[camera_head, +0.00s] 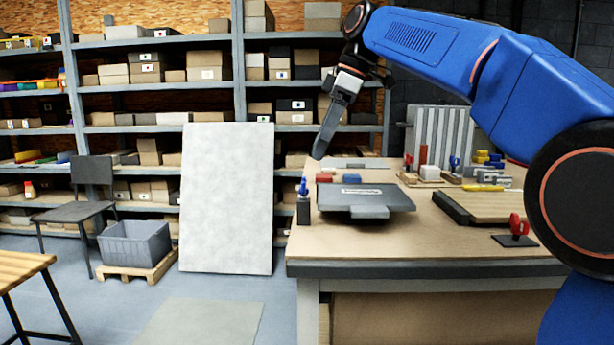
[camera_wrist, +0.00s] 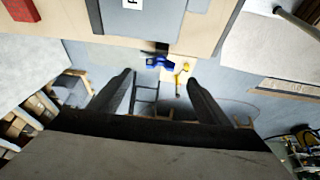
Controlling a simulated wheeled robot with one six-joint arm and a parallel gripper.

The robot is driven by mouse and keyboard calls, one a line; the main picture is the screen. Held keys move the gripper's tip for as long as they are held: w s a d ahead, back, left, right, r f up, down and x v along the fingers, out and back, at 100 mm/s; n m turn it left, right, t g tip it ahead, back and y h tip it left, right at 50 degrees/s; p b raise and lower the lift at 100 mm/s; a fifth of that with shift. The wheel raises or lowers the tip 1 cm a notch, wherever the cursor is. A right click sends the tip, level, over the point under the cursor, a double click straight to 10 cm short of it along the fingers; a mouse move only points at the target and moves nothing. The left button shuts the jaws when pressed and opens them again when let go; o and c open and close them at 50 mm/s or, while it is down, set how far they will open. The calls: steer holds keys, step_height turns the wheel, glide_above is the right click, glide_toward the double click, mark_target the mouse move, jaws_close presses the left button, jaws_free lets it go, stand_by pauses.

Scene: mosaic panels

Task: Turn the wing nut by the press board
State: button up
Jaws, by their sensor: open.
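A blue wing nut (camera_head: 303,187) sits on top of a small dark block (camera_head: 304,210) at the table's left edge, just left of the dark grey press board (camera_head: 366,197). In the wrist view the blue wing nut (camera_wrist: 158,61) is ahead of the fingertips, near the middle, beside the grey board (camera_wrist: 150,22). A yellow piece (camera_wrist: 182,75) shows close to its right. My gripper (camera_head: 319,153) is above the table's left end, higher than the wing nut, pointing down. In the wrist view its fingers (camera_wrist: 160,76) are apart, with nothing held between them.
A red wing nut (camera_head: 516,226) stands on a dark plate near the table's front right. Red and blue blocks (camera_head: 350,178) lie behind the press board. A wooden board (camera_head: 490,206) lies to the right. The table front (camera_head: 400,243) is clear.

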mark_target(305, 179)
steer(key=x, duration=0.8)
steer(key=shift+a+f, duration=0.1)
steer(key=shift+f, duration=0.1)
steer(key=c, duration=1.1)
